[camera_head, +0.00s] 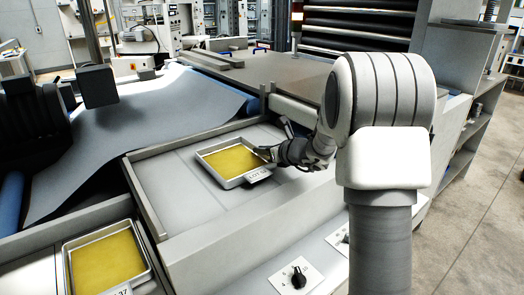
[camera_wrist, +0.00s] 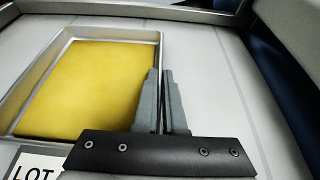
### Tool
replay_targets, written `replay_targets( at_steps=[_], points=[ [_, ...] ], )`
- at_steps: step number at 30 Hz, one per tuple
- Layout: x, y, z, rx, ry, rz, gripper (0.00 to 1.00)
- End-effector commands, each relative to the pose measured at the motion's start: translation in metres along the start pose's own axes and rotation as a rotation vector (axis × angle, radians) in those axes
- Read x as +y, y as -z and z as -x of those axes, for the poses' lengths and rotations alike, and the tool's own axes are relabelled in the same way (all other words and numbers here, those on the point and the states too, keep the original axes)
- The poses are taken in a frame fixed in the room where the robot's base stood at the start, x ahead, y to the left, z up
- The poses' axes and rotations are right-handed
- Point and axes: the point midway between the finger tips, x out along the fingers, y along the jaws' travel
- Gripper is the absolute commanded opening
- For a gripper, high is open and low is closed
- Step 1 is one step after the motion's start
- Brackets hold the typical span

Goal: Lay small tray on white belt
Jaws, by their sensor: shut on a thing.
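A small metal tray (camera_head: 211,172) with a yellow filling and a white lot label on its front side is over the pale, white belt surface (camera_head: 168,190). It looks level and flat to the belt; I cannot tell whether it fully rests on it or hovers slightly. My gripper (camera_head: 268,153) reaches in from the right and is shut on the tray's right wall. In the wrist view, the fingers (camera_wrist: 162,78) pinch the right rim of the tray (camera_wrist: 110,33), with bare belt (camera_wrist: 215,90) to the right.
A second, similar tray (camera_head: 153,262) with yellow filling lies in a lower-left bay. A raised rail (camera_head: 145,205) edges the belt on the left. A blue-grey sheet (camera_head: 130,115) slopes beyond it. A control panel with a black knob (camera_head: 298,277) is in front.

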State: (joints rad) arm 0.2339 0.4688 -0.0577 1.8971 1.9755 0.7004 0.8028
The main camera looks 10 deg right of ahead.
Motion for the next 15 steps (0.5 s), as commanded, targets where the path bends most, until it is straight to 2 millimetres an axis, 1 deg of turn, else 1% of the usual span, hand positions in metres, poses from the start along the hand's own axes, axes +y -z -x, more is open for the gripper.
replay_targets(
  at_steps=[2,3,5,6,8,15],
  points=[
    [-0.0001,0.0008,-0.0006,-0.002,0.000,0.000,0.00],
    [-0.0001,0.0023,-0.0009,0.000,0.000,0.000,0.09],
    [-0.0001,0.0012,-0.0004,0.000,0.000,0.000,0.20],
    [-0.0001,0.0012,-0.0004,0.000,0.000,0.000,0.27],
    [-0.0001,0.0012,-0.0004,0.000,0.000,0.000,0.37],
    [-0.0001,0.0011,-0.0003,0.000,0.000,0.000,0.37]
  ],
)
